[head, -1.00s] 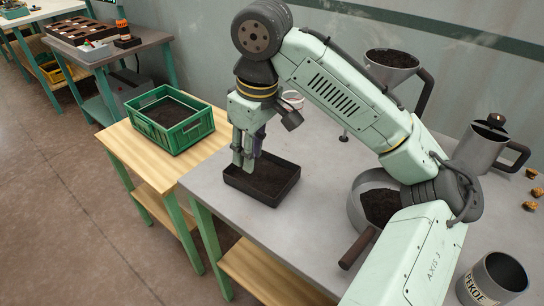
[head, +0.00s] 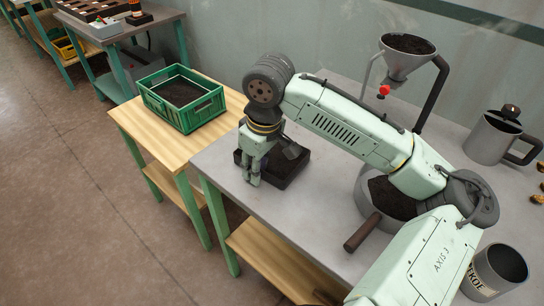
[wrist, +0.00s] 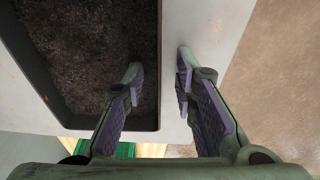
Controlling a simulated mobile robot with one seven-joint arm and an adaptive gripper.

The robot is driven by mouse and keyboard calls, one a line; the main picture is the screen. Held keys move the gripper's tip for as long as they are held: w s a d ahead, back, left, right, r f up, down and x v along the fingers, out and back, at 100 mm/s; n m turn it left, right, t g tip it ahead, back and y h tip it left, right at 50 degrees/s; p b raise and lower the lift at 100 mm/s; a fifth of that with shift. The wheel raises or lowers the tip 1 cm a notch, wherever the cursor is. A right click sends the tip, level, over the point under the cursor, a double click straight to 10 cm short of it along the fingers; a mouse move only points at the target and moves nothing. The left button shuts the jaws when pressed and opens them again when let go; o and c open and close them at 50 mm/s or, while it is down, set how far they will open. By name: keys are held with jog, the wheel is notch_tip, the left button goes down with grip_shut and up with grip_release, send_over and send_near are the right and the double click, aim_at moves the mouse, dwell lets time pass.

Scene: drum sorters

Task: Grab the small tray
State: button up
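The small tray (head: 299,168) is black, rectangular and filled with dark, crumbly material. It sits on the grey table near its left end in the head view, partly hidden by my gripper. My gripper (head: 252,180) points down at the tray's near-left edge. In the wrist view, the tray's wall (wrist: 157,105) runs between the two fingers of my open gripper (wrist: 159,64). One finger is over the tray's inner side, the other outside over the table. A gap shows between the fingertips; I cannot tell whether either touches the wall.
A green crate (head: 205,113) with dark contents stands on the wooden table (head: 152,131) to the left. A large pan (head: 367,222) with a handle, a funnel on a stand (head: 403,62), a pitcher (head: 487,143) and a tin (head: 478,287) occupy the grey table's right side.

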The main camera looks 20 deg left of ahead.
jog(key=shift+c, duration=0.5)
grip_shut()
